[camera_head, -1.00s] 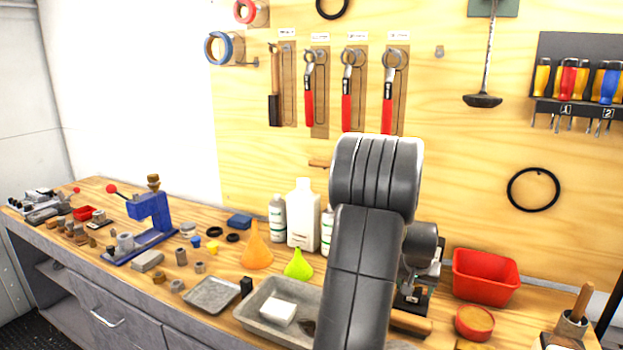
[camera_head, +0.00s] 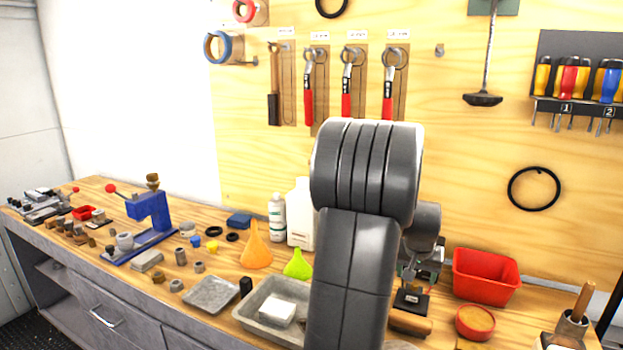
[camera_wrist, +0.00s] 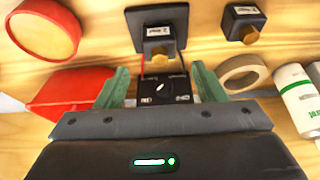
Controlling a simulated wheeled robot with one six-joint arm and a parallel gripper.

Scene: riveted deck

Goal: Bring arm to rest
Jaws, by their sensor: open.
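My arm (camera_head: 350,265) rises through the middle of the head view, with a ribbed dark joint (camera_head: 365,170) at its top. My gripper (camera_wrist: 162,82) shows in the wrist view as two green fingers spread apart. Nothing is held between them. A small black box with a dial and white marks (camera_wrist: 165,90) is seen in the gap between the fingers, beyond them. In the head view the fingers are largely hidden behind my arm.
A red bin (camera_head: 486,276) and a round red tin (camera_head: 474,323) stand right of my arm. A grey tray (camera_head: 258,321), funnels and bottles stand left. The wrist view also shows a tape roll (camera_wrist: 240,73) and a white bottle (camera_wrist: 298,98).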

